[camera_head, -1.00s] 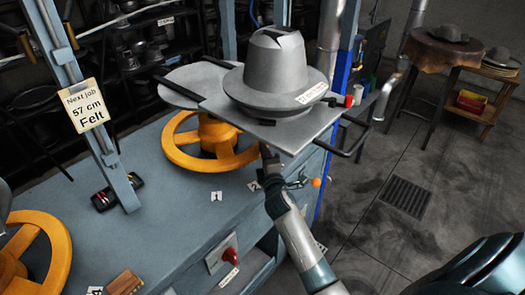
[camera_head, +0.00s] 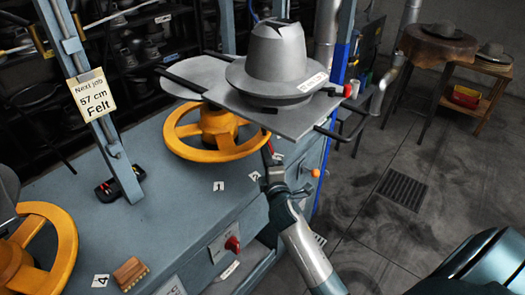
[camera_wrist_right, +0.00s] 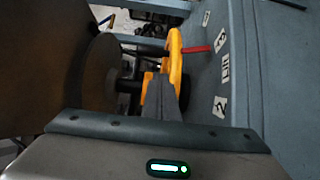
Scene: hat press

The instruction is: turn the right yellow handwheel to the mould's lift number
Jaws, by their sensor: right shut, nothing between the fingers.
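The right yellow handwheel (camera_head: 183,149) lies flat on the bench under the mould plate. My right gripper (camera_head: 267,150) is at its right rim, with its fingers shut. In the right wrist view the shut fingers (camera_wrist_right: 160,98) are close against the yellow rim (camera_wrist_right: 176,60), with nothing seen between them; whether they touch it I cannot tell. A red pointer (camera_wrist_right: 197,49) sticks out from the wheel toward number cards, among them 2 (camera_wrist_right: 219,107) and 3 (camera_wrist_right: 221,40). The grey hat mould (camera_head: 275,55) has a label (camera_head: 312,86) too small to read. My left gripper is not in view.
Cards 1 (camera_head: 219,186) and 2 (camera_head: 254,176) lie on the bench (camera_head: 170,225). Another yellow handwheel (camera_head: 62,245), a brush (camera_head: 130,271) and card 4 (camera_head: 100,281) are at left. A sign (camera_head: 92,92) reads 57 cm Felt. Black bars (camera_head: 345,136) jut out beside the plate.

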